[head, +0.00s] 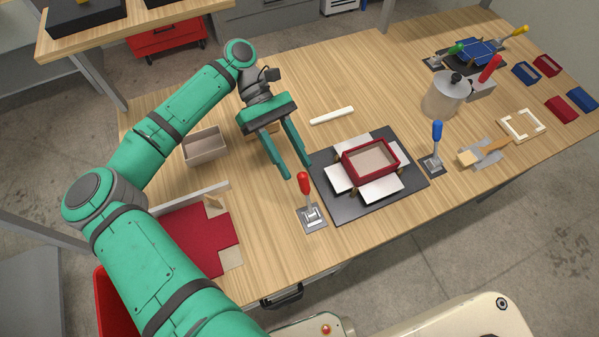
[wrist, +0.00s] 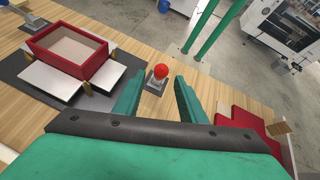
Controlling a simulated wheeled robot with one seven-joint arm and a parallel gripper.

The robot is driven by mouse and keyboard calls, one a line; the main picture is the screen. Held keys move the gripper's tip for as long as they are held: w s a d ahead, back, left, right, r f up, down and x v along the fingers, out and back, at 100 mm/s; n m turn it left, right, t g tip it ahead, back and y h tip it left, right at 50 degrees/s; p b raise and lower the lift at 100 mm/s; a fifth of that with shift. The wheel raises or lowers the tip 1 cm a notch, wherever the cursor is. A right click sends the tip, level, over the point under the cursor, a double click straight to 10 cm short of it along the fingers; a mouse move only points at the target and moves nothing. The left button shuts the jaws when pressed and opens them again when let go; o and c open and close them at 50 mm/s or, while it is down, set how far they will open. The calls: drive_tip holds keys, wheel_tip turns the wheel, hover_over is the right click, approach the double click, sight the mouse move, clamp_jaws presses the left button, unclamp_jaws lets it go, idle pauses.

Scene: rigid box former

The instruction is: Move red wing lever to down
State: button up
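The red wing lever (head: 304,185) stands at the front of the table, on a small grey metal base, left of the box former. Its red handle points up and leans slightly back. In the wrist view, its round red knob (wrist: 161,71) shows between and beyond my fingers. My gripper (head: 285,172) is open and empty, a little behind and left of the lever, its fingers pointing toward it. No contact with the lever shows. The box former (head: 404,194) is a dark plate with white flaps and a red-rimmed box (head: 371,160) on it.
A blue-handled lever (head: 437,133) stands right of the former. A metal pot (head: 444,98) and red, green and yellow handles are farther right. A grey box (head: 204,147) and red sheet (head: 200,238) lie left. A cream bar (head: 332,116) lies behind the former.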

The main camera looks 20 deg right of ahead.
drive_tip(key=v, duration=0.6)
drive_tip(key=shift+a, duration=0.15)
